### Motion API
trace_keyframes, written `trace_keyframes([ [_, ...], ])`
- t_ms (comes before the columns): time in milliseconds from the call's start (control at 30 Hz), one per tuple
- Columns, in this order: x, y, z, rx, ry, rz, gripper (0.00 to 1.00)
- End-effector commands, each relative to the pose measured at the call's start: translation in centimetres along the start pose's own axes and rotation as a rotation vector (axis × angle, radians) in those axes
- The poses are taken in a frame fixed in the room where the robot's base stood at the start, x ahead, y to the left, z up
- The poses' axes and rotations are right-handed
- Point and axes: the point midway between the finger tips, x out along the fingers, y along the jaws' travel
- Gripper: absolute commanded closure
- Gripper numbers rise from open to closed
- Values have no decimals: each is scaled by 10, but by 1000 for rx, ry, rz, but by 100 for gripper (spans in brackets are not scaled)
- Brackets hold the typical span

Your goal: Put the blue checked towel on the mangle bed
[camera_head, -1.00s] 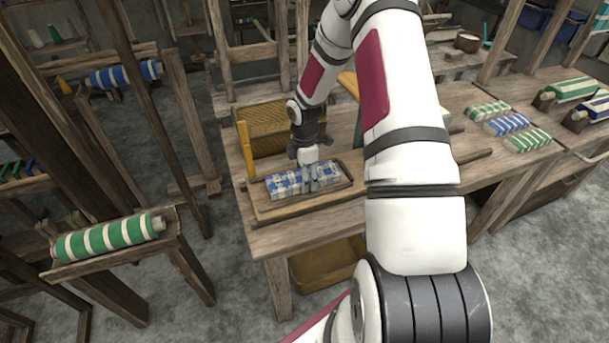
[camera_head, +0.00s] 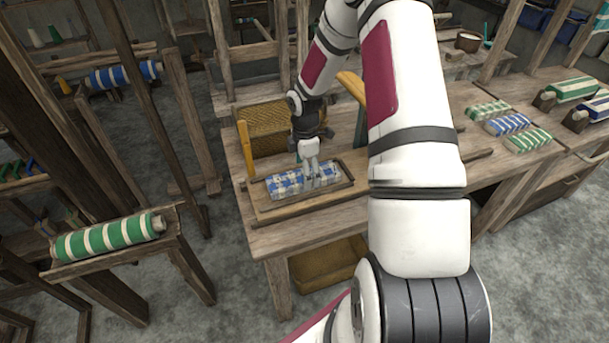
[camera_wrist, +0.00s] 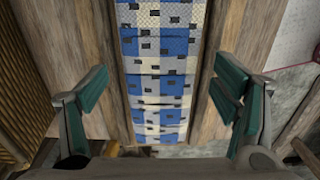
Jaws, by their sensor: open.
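The blue checked towel (camera_head: 288,182), folded into a long bundle with blue and cream checks, lies in the shallow wooden tray-like bed (camera_head: 262,208) on the table. I take this framed board to be the mangle bed. My gripper (camera_head: 311,172) is just above the towel's right half in the head view. In the wrist view the towel (camera_wrist: 160,70) runs up the middle between my open, teal-padded fingers (camera_wrist: 160,98). Neither finger touches it there, and nothing is held. The fingertips hide a little of the towel in the head view.
A woven basket (camera_head: 262,128) and an upright yellow wooden post (camera_head: 245,150) stand close behind and left of the bed. Folded striped cloths (camera_head: 507,124) lie at the table's right. A green striped roll (camera_head: 108,236) rests on a stand at left.

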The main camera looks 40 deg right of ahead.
Motion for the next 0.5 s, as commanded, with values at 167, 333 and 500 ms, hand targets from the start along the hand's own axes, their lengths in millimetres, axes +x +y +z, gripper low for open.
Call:
trace_keyframes([
  [167, -40, 2, 0, 1, -1, 6, 19],
  [333, -71, 1, 0, 1, -1, 5, 19],
  [500, -90, 1, 0, -1, 0, 3, 19],
])
